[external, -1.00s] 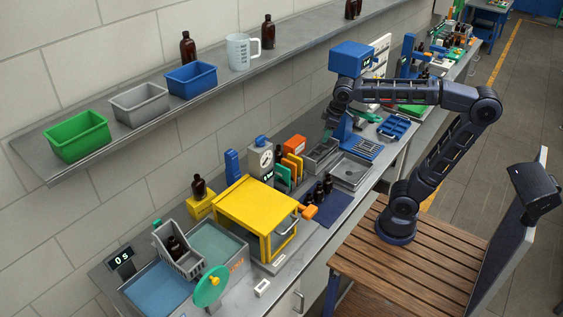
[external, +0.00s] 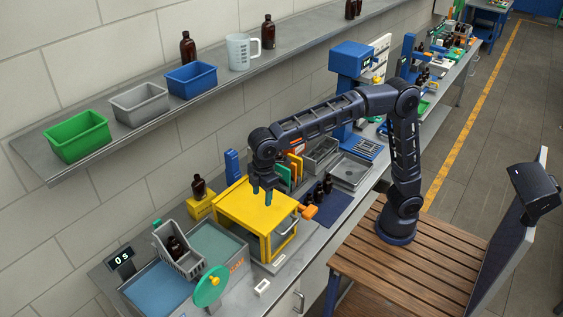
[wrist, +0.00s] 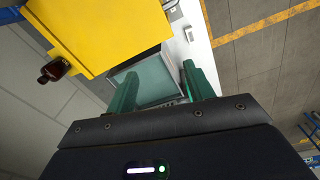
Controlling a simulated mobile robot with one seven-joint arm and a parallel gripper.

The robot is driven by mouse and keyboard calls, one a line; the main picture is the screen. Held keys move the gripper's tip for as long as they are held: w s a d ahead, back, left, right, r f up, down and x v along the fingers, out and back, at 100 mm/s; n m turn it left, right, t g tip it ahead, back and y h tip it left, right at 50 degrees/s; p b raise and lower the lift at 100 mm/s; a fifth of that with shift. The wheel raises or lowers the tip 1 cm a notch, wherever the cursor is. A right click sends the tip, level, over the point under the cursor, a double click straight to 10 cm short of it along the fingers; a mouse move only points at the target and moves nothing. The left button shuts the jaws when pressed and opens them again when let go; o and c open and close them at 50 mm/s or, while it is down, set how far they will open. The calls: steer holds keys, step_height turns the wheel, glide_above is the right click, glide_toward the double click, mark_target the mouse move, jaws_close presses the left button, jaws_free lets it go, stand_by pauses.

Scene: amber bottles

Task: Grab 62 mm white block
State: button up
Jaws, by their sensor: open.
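A small white block-like item (external: 262,286) lies near the front edge of the counter, right of the green disc. I cannot confirm its size. In the wrist view, a small white piece (wrist: 189,34) lies on the pale counter beyond my fingers; it may be the same item. My gripper (external: 262,193) points down over the yellow box, well above and behind the white item. In the wrist view, the green fingers of my gripper (wrist: 160,86) are apart with nothing held between them.
The yellow box (external: 250,207) stands below my gripper. To its left are the water bath (external: 157,288), a grey basket (external: 186,262) and a green disc (external: 210,287). Dark bottles (external: 322,188) stand on a blue mat (external: 333,210) to the right. A shelf (external: 130,140) runs above.

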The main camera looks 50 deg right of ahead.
steer(key=s+a+f+n, duration=0.1)
steer(key=s+a+f, duration=0.15)
steer(key=a, duration=0.25)
steer(key=s+a+f+n, duration=0.1)
steer(key=s+a, duration=0.3)
steer(key=a, duration=0.2)
glide_above(262, 285)
step_height(262, 285, down, 23)
steer(key=shift+g, duration=0.3)
steer(key=f, duration=0.6)
steer(key=shift+w, duration=0.3)
steer(key=shift+s+f, duration=0.2)
steer(key=shift+f, duration=1.05)
steer(key=shift+s+f, duration=0.15)
steer(key=shift+f, duration=1.1)
steer(key=c, duration=1.1)
